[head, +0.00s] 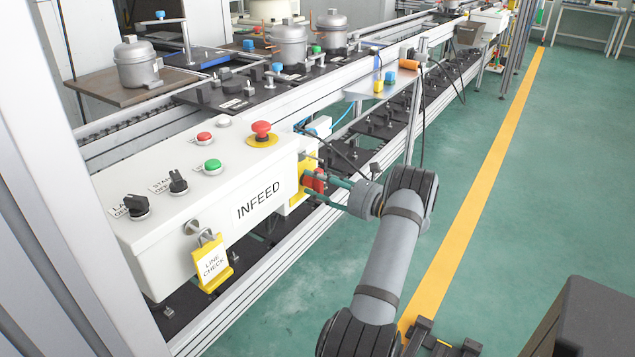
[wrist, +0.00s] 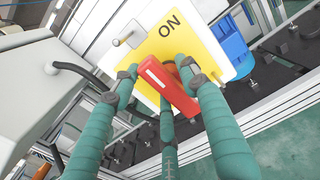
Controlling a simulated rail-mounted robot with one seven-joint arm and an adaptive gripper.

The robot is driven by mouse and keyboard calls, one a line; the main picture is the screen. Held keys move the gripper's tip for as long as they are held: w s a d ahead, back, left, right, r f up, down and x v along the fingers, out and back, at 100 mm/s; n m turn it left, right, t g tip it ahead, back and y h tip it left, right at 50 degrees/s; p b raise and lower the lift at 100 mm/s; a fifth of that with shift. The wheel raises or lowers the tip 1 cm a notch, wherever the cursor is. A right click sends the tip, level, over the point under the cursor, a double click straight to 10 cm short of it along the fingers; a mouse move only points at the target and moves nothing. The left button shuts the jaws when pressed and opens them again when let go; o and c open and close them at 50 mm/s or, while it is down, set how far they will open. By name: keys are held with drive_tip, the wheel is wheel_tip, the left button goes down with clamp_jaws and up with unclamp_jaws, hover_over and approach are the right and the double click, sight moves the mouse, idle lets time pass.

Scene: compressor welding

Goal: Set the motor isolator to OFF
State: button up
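No OFF label shows. My gripper (wrist: 164,82) has three teal fingers spread around the handle, one on each side and one below. I cannot tell whether any finger touches it.
The INFEED box (head: 215,200) carries black selectors, push buttons, a red emergency stop (head: 262,130) and a hanging yellow LINE CHECK tag (head: 212,263). A black cable (wrist: 80,72) runs left of the plate. A blue part (wrist: 232,45) sits right of it. Green floor lies right of the line.

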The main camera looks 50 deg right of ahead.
drive_tip(key=shift+r, duration=0.1)
drive_tip(key=c, duration=0.8)
drive_tip(key=shift+n+b, duration=0.4)
drive_tip(key=shift+b, duration=0.05)
drive_tip(key=n+b, duration=0.2)
drive_tip(key=f+n+b, duration=0.1)
drive_tip(key=n+b, duration=0.1)
drive_tip(key=b, duration=0.1)
drive_tip(key=shift+a+n, duration=0.2)
drive_tip(key=shift+n, duration=0.1)
drive_tip(key=n+b, duration=0.2)
drive_tip(key=b, duration=0.1)
drive_tip(key=n+b, duration=0.2)
drive_tip(key=b, duration=0.2)
drive_tip(key=shift+a+f+n, duration=0.15)
drive_tip(key=shift+f+n, duration=0.15)
drive_tip(key=shift+f, duration=0.05)
drive_tip(key=n+b, duration=0.1)
drive_tip(key=b, duration=0.1)
drive_tip(key=n+b, duration=0.3)
drive_tip(key=b, duration=0.2)
drive_tip(key=shift+a+f+n, duration=0.1)
drive_tip(key=shift+f+n, duration=0.2)
drive_tip(key=n+b, duration=0.3)
drive_tip(key=b, duration=0.1)
drive_tip(key=shift+n+b, duration=0.3)
drive_tip(key=shift+b, duration=0.2)
drive_tip(key=o, duration=1)
drive_tip(key=shift+s, duration=0.15)
